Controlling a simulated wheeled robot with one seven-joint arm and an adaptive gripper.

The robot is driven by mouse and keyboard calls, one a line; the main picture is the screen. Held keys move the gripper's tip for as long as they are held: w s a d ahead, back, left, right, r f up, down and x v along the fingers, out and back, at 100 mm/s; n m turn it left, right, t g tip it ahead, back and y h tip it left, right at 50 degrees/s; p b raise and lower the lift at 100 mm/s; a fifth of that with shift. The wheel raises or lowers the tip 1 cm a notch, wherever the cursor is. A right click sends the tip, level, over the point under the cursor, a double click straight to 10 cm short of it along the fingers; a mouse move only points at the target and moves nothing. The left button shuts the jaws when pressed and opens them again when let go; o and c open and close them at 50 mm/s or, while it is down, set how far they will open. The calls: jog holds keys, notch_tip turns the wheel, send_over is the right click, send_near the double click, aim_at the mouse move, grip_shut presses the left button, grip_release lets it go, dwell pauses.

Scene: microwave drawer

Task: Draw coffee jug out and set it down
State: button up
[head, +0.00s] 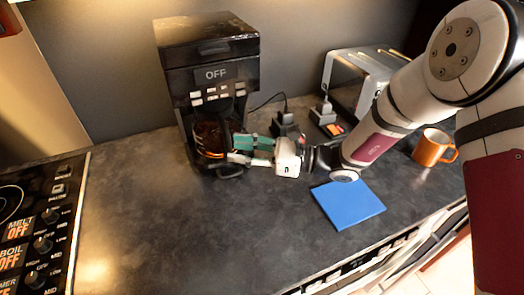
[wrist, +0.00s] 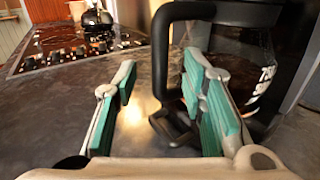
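The glass coffee jug (head: 211,138) sits inside the black coffee maker (head: 207,55), whose panel reads OFF. In the wrist view the jug's black handle (wrist: 161,50) stands upright, and in the picture it lies between my finger pads, nearer the right one. My gripper (head: 236,149) is at the front right of the jug, with its teal-padded fingers pointing left; its fingers (wrist: 160,80) are apart, with a gap to the left of the handle. It does not grip the handle. The fingers partly cover the jug in the head view.
A blue mat (head: 347,204) lies on the dark counter (head: 200,230) at the front right. An orange mug (head: 431,149) and a silver toaster (head: 345,75) stand to the right, with plugs and cables behind my gripper. A stove (head: 35,225) is at left. The front middle counter is clear.

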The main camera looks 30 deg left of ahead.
aim_at(228, 141)
jog(key=shift+x, duration=1.7)
grip_shut()
jog(key=shift+r, duration=0.2)
jog(key=shift+r, duration=0.1)
jog(key=shift+r+p, duration=0.3)
jog(key=shift+p, duration=0.05)
jog(key=shift+r, duration=0.55)
